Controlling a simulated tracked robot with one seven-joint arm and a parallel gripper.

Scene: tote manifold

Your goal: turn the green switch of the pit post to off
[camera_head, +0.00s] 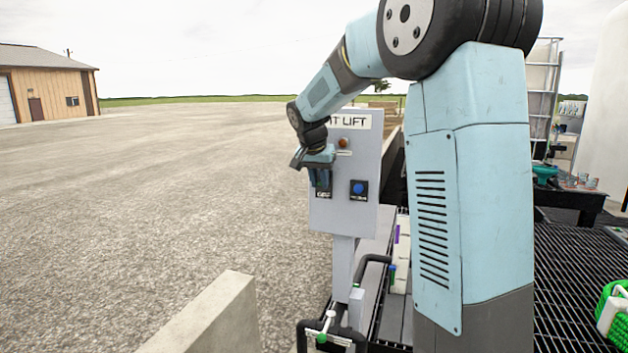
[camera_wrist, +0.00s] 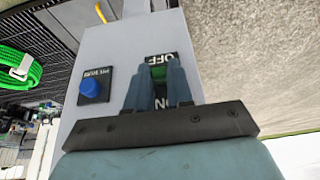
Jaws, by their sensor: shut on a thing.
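The pit post is a grey panel on a stand (camera_head: 345,221), with a sign partly hidden by my arm that reads "...IT LIFT". In the wrist view its panel (camera_wrist: 110,55) appears upside down. The green switch (camera_wrist: 158,72) shows as a small green patch between my fingers, on a dark plate with OFF at one end and ON at the other. My gripper (camera_head: 322,186) is at the panel's left side, shut on the switch; it also shows in the wrist view (camera_wrist: 157,80). The fingers hide most of the switch, so its setting is unclear.
A blue push button (camera_head: 359,188) sits beside the switch, and an amber lamp (camera_head: 343,143) is above it. A low concrete wall (camera_head: 212,318) and a black pipe with a valve (camera_head: 330,330) stand below. Open gravel lies to the left.

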